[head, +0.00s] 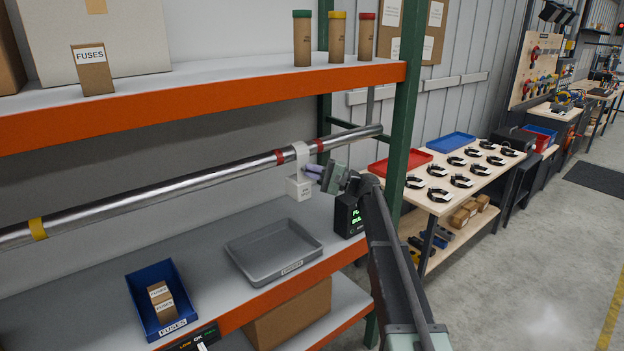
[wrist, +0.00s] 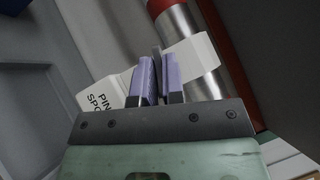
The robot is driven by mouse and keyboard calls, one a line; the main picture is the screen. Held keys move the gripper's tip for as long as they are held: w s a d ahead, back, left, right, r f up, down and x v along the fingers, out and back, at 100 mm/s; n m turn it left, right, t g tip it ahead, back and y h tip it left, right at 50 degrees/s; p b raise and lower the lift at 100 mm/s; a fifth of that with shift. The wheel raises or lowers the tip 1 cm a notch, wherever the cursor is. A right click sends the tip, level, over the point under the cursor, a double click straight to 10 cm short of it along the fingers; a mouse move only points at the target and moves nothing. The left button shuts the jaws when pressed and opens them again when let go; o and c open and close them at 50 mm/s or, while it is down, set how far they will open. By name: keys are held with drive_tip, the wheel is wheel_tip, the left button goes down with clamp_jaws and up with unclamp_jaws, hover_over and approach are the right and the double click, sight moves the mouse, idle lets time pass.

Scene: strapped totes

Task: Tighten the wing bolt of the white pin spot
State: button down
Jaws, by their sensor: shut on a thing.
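The white pin spot (head: 299,186) hangs by its clamp from the silver bar, between two red bands, in the head view. In the wrist view the pin spot (wrist: 110,92) shows its lettering at the left, and its white clamp lies against the bar. My gripper (head: 311,172) reaches it from the right. In the wrist view the purple fingers of my gripper (wrist: 158,80) are shut on a thin grey piece, the wing bolt (wrist: 157,58). Most of the bolt is hidden between the fingers.
The bar (head: 200,185) runs below the orange-edged upper shelf (head: 220,103). Below stand a grey tray (head: 285,270), a blue fuses bin (head: 138,310) and a dark display box (head: 347,215). A green post (head: 405,120) stands right of my gripper.

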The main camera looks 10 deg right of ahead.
drive_tip(key=m+t+b, duration=0.1)
drive_tip(key=m, duration=0.1)
drive_tip(key=m+t+y+b, duration=0.1)
drive_tip(key=m+b, duration=0.1)
drive_tip(key=shift+s+a+f+t, duration=0.1)
drive_tip(key=shift+f+t, duration=0.2)
drive_tip(key=shift+f, duration=0.05)
drive_tip(key=m+t+b, duration=0.3)
drive_tip(key=m+t, duration=0.1)
drive_tip(key=m, duration=0.1)
drive_tip(key=m+t+h, duration=0.1)
drive_tip(key=m+t, duration=0.1)
drive_tip(key=m, duration=0.1)
drive_tip(key=m+t+h+b, duration=0.1)
drive_tip(key=m+t, duration=0.2)
drive_tip(key=m, duration=0.1)
drive_tip(key=shift+a+r+t, duration=0.1)
drive_tip(key=shift+a+t, duration=0.05)
drive_tip(key=shift+t, duration=0.15)
drive_tip(key=shift+m+t+h+b, duration=0.2)
drive_tip(key=shift+m+t+h, duration=0.9)
drive_tip(key=shift+m+h, duration=0.6)
drive_tip(key=shift+m+t+h+b, duration=0.15)
drive_tip(key=shift+m+t+h, duration=1.05)
drive_tip(key=shift+m, duration=0.9)
drive_tip(key=shift+m+h, duration=0.3)
drive_tip(key=shift+h, duration=0.2)
drive_tip(key=c, duration=1.3)
unclamp_jaws()
